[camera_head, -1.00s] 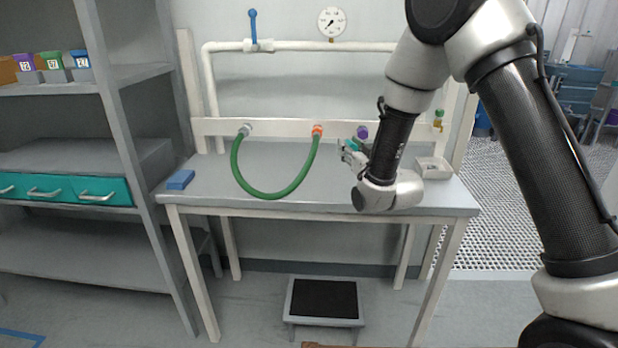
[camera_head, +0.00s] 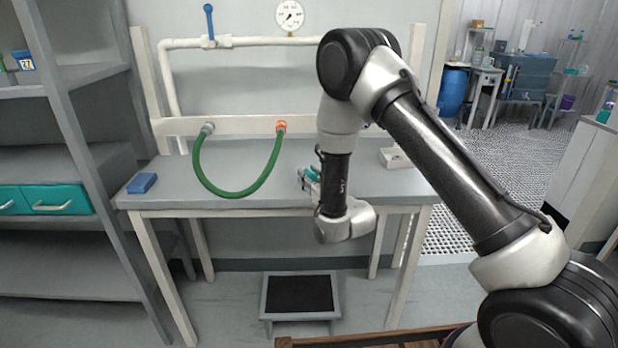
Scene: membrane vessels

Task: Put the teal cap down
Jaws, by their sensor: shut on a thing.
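The teal cap (camera_head: 313,173) is a small patch of teal at the fingers of my gripper (camera_head: 305,179). My gripper is shut on it. The gripper points left and away from me over the grey table top (camera_head: 240,178), right of the hanging green hose. I cannot tell how far above the table the cap is. Part of the cap is hidden by the gripper, and my arm hides part of the table's right side.
A green hose (camera_head: 236,195) hangs from two fittings on the white rail. A small white tray (camera_head: 394,160) stands at the table's back right, and a blue block (camera_head: 142,183) lies at its left end. A black-topped step (camera_head: 300,293) stands on the floor.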

